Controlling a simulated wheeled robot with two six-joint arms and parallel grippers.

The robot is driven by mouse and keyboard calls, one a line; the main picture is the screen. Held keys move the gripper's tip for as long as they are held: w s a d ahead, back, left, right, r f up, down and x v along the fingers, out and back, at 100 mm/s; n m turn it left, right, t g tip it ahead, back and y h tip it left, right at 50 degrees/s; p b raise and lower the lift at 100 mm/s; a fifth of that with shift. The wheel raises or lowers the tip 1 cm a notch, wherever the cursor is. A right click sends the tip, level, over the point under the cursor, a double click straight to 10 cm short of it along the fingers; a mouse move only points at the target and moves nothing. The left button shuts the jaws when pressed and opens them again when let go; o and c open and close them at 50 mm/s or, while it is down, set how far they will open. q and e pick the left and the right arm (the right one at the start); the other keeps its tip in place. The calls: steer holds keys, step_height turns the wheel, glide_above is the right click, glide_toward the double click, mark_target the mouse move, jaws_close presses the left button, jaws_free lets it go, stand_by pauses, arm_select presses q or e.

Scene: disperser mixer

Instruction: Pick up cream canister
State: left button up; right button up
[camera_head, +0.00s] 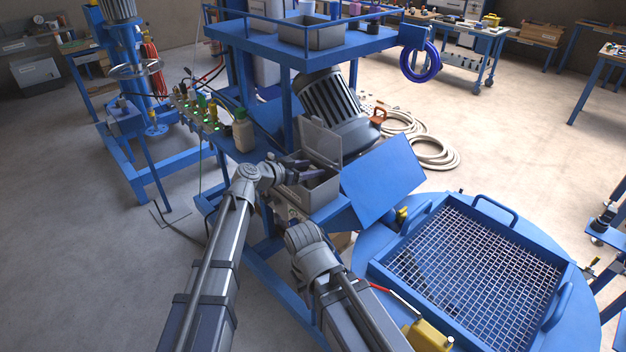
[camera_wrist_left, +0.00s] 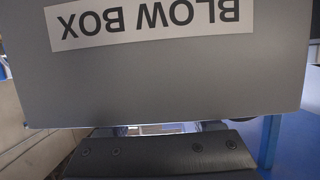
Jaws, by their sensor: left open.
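The cream canister (camera_head: 243,133) stands upright, with a dark cap, at the right end of the narrow blue shelf in the head view. My left gripper (camera_head: 312,170) is right of it and lower, at the open grey box, apart from the canister. The gripper is open, and I see nothing held in it. In the left wrist view a grey panel of the box (camera_wrist_left: 180,80), labelled "BLOW BOX" upside down, fills most of the picture; the canister does not show there. My right arm shows at the lower middle, but its gripper cannot be seen.
Several valves and fittings (camera_head: 200,108) crowd the shelf left of the canister. A blue frame post (camera_head: 286,105) stands just right of it. A tilted blue panel (camera_head: 383,180) and a mesh grate (camera_head: 480,265) lie to the right. The left floor is open.

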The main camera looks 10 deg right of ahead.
mark_target(317, 133)
arm_select(q)
jaws_close()
stand_by(0.4)
steer(key=shift+r, duration=0.1)
steer(key=shift+s+a+r+p, duration=0.2)
steer(key=shift+r+p, duration=0.3)
steer(key=shift+p, duration=0.1)
step_height(317, 133, up, 11)
steer(key=p, duration=1)
steer(key=shift+f+p, duration=0.15)
steer(key=shift+p, duration=0.2)
steer(key=s+a, duration=1.1)
steer(key=a, duration=0.5)
steer(key=shift+s+f, duration=0.15)
steer(key=shift+s, duration=0.1)
